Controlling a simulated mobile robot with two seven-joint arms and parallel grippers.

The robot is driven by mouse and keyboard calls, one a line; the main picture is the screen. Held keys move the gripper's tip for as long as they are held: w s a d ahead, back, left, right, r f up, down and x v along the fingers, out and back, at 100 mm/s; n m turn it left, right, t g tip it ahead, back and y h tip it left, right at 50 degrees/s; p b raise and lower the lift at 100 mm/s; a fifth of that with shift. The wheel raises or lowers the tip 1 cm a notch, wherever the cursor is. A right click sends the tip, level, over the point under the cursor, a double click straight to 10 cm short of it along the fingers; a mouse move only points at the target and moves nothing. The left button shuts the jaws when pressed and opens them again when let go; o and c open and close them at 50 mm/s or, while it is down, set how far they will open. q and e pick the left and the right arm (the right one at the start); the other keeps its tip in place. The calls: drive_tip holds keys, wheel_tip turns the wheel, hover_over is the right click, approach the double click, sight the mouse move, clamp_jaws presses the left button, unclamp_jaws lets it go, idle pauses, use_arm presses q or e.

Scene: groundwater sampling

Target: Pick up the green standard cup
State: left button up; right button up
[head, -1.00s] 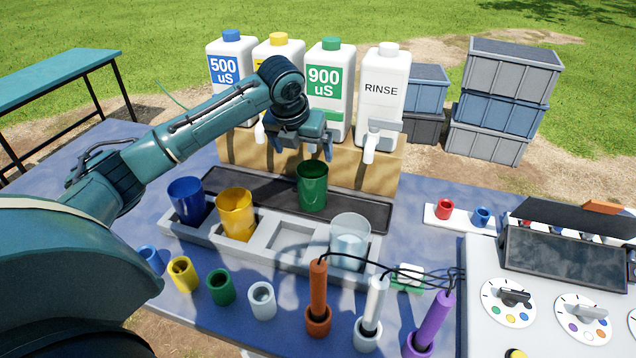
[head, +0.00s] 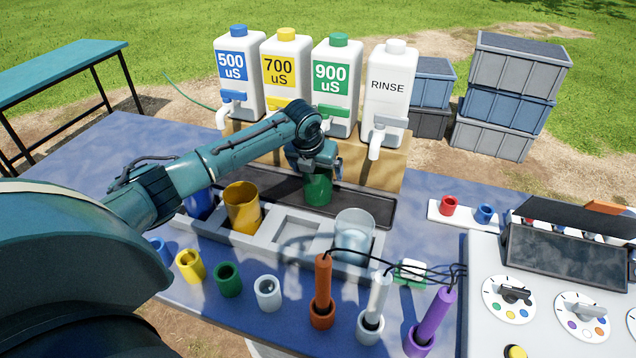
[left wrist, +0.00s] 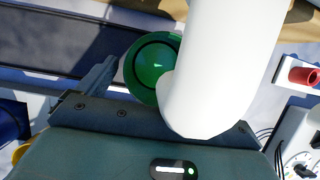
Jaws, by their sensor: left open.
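The green standard cup (head: 318,190) stands upright on the dark drip tray (head: 375,207), below the 900 uS jug (head: 336,90). My left gripper (head: 316,168) is open and reaches down at the top of the cup, hiding its rim. In the left wrist view the green cup (left wrist: 148,62) shows from above, with one finger of my left gripper at its left. A large white rounded part, perhaps a tap spout, hides the cup's right side and the other finger's area. I cannot tell whether the fingers touch the cup. My right gripper is not in view.
A grey rack (head: 277,260) in front holds blue, yellow (head: 242,210) and clear cups (head: 354,238), with one slot empty. Several jugs with taps stand behind on a wooden block. Small coloured holders and probes (head: 323,290) line the table front. A grey instrument stands at right.

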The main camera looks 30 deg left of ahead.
use_arm(q)
drive_tip(key=c, duration=1.5)
drive_tip(key=shift+r, duration=0.1)
